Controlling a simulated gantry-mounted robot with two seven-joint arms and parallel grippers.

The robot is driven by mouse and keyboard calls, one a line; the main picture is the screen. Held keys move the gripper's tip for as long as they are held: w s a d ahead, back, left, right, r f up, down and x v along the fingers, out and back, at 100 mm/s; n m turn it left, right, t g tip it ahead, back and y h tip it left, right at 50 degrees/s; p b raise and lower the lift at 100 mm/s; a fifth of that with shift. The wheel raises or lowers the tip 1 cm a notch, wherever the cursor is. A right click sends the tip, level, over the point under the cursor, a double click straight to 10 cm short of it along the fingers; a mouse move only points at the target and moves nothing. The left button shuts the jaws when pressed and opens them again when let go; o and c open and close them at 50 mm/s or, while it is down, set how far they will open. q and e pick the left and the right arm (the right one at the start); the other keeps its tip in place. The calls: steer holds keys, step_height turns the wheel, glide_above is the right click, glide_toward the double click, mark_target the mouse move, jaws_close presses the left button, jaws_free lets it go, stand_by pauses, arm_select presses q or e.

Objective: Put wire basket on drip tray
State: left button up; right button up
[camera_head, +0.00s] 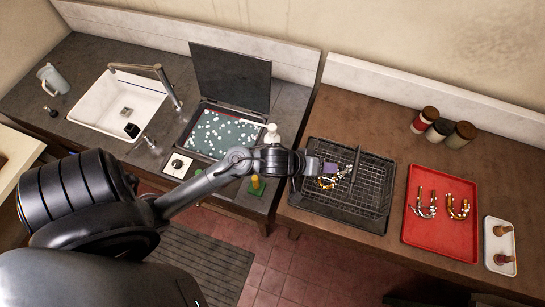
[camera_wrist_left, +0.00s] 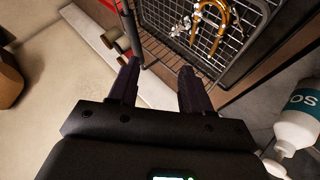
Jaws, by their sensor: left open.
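The black wire basket (camera_head: 372,183) sits on the dark drip tray (camera_head: 337,211) on the brown counter, and looks level within its rim. Its thin handle (camera_head: 355,163) stands up over the middle. Brass and silver parts lie in the basket. My left gripper (camera_head: 322,168) is at the basket's left side, near the handle, with its jaws apart. The left wrist view shows both dark purple fingers (camera_wrist_left: 158,75) spread with nothing between them. The basket's wire mesh (camera_wrist_left: 165,45) and a curved brass piece (camera_wrist_left: 215,15) lie beyond them. My right gripper is not in view.
A red tray (camera_head: 425,230) with brass pieces lies right of the basket, then a small white tray (camera_head: 489,245). Several jars (camera_head: 440,130) stand behind. A white bottle (camera_head: 272,133) stands left of the gripper; a sink (camera_head: 100,112) is farther left.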

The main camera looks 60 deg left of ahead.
arm_select(q)
steer(key=s+f+m+g+y, duration=0.2)
steer(key=s+m+g, duration=0.4)
steer(key=s, duration=1.2)
steer(key=m, duration=0.3)
steer(key=shift+s+y, duration=0.4)
step_height(320, 180, up, 6)
steer(key=p, duration=0.6)
steer(key=shift+f, duration=0.15)
